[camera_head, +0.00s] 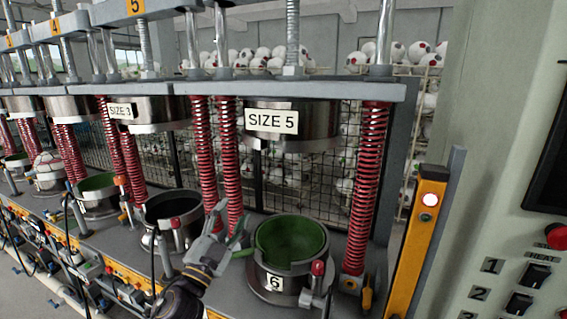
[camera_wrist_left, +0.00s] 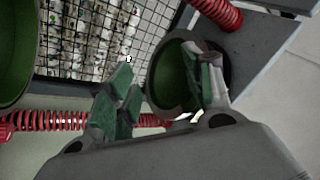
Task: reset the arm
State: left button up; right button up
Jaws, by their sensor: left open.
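No ball is between the fingers. My right gripper is not in view.
The press head labelled SIZE 5 (camera_head: 292,122) hangs above the cup, with red springs (camera_head: 366,180) beside it. A dark cup (camera_head: 172,216) stands to the left. An orange post (camera_head: 418,240) and a control panel (camera_head: 510,230) are at the right. Balls (camera_head: 270,62) fill racks behind.

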pick_arm(q)
jog(key=s+a+f+n+g+y, duration=0.3)
jog(key=a+f+n+g+y, duration=0.15)
jog(key=f, duration=0.55)
jog(key=s+a+f+n+g+y, duration=0.3)
jog(key=a+f+n+y, duration=0.25)
jog(key=f, duration=0.55)
jog(key=s+d+f+n+g+h, duration=0.1)
jog(key=s+f+g, duration=0.5)
jog(key=s, duration=0.4)
jog(key=s+f+g+h, duration=0.1)
jog(key=s+f+g, duration=0.3)
jog(key=s+f, duration=0.5)
jog(key=s+f+g, duration=0.1)
jog(key=s+f, duration=0.1)
jog(key=f, duration=1.4)
jog(key=s+f, duration=0.2)
jog(key=f, duration=1.4)
jog(key=s+a+f+g, duration=0.1)
jog(key=s+a+f, duration=0.1)
jog(key=s+f, duration=0.8)
jog(key=s+a+f, duration=0.2)
jog(key=s+f, duration=0.8)
jog(key=s, duration=0.2)
jog(key=shift+f+g, duration=0.2)
jog(key=shift+g, duration=0.15)
